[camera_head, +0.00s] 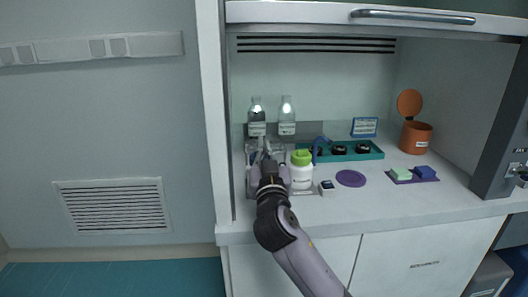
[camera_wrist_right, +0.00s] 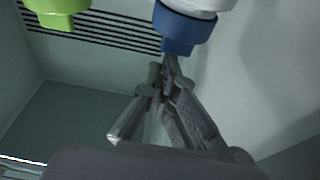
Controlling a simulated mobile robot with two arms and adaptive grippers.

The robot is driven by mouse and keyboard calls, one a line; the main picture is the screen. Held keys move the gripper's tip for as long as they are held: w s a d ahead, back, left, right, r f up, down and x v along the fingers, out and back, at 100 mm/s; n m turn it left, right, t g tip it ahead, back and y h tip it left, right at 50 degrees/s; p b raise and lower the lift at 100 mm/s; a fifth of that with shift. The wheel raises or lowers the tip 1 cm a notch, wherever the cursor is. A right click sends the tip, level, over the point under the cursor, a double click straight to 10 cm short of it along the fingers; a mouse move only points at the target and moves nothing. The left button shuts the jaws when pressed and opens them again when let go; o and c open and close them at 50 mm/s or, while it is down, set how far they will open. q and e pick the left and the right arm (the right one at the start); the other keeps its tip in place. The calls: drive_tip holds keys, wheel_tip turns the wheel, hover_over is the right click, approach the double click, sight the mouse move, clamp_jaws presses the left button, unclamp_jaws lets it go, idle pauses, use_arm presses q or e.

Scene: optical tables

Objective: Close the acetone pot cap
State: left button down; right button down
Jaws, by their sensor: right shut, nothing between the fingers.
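An orange pot (camera_head: 415,139) stands at the right of the hood worktop. Its round orange lid (camera_head: 409,102) stands up open at the pot's back left edge. The pot's label is too small to read. My right gripper (camera_head: 265,146) is far to the left of the pot, by the rack and the glass bottles. In the right wrist view the fingers of this gripper (camera_wrist_right: 168,62) are shut and empty. Their tips appear close to a blue cap (camera_wrist_right: 183,32); I cannot tell whether they touch. My left gripper is not in view.
A white bottle with green cap (camera_head: 302,170) stands just right of my gripper. Two clear bottles (camera_head: 287,115) stand behind. A green tray (camera_head: 366,152) holds dark round items. A purple disc (camera_head: 350,178) and purple tray (camera_head: 400,179) lie in front. The hood sash (camera_head: 420,17) is overhead.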

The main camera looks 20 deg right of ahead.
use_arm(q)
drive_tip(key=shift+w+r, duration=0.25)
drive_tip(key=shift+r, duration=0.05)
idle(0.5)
